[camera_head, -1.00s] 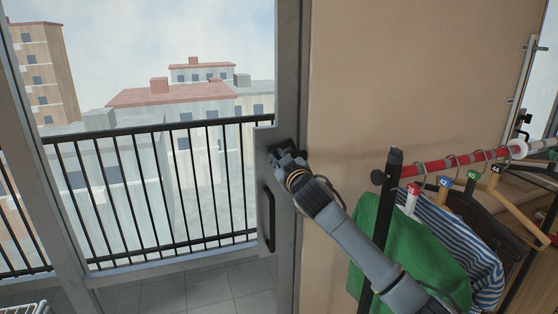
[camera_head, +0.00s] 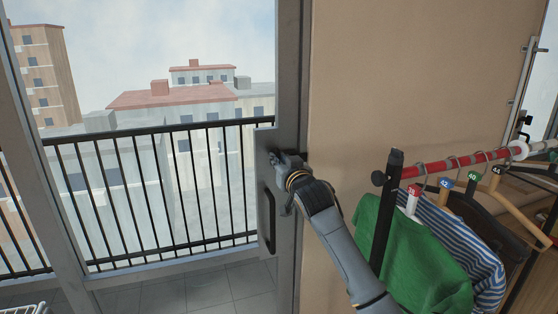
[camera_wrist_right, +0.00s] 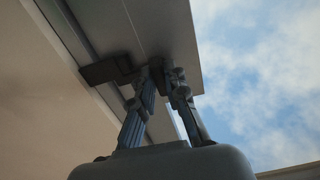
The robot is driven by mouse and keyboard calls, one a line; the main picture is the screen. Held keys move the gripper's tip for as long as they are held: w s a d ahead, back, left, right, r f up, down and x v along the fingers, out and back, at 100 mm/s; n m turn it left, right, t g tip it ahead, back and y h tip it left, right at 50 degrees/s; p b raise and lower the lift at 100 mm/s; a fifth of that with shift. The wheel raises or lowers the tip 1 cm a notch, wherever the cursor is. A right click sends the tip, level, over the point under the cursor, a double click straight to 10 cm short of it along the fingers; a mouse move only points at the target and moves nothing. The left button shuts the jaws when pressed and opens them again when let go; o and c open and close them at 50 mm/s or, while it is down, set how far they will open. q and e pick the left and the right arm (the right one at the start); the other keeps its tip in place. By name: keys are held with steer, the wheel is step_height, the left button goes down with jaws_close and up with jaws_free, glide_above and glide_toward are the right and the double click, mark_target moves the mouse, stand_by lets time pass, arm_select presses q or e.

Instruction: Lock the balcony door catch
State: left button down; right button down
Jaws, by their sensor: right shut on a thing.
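The balcony door's grey frame stile (camera_head: 292,60) stands left of the beige wall. A grey plate (camera_head: 262,190) on it bears a long black pull handle (camera_head: 270,222). My right gripper (camera_head: 280,159) is at the plate's upper part, above the handle, and largely hides the small catch there. In the right wrist view, my right gripper's fingers (camera_wrist_right: 167,72) are closed on a small dark part of the catch (camera_wrist_right: 158,64). A dark block (camera_wrist_right: 106,70) sits beside it on the frame. The catch's exact angle is hard to tell. My left gripper is out of view.
A clothes rack with a red rail (camera_head: 440,167) and black post (camera_head: 388,215) stands close on the right, with a green garment (camera_head: 425,255) and a striped one on hangers. My right arm passes just left of it. A balcony railing (camera_head: 150,130) shows through the glass.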

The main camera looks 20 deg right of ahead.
steer(key=c, duration=1.4)
jaws_free()
steer(key=shift+o, duration=0.2)
steer(key=shift+s, duration=0.1)
steer(key=s, duration=1.2)
steer(key=shift+d, duration=0.2)
steer(key=shift+w, duration=0.1)
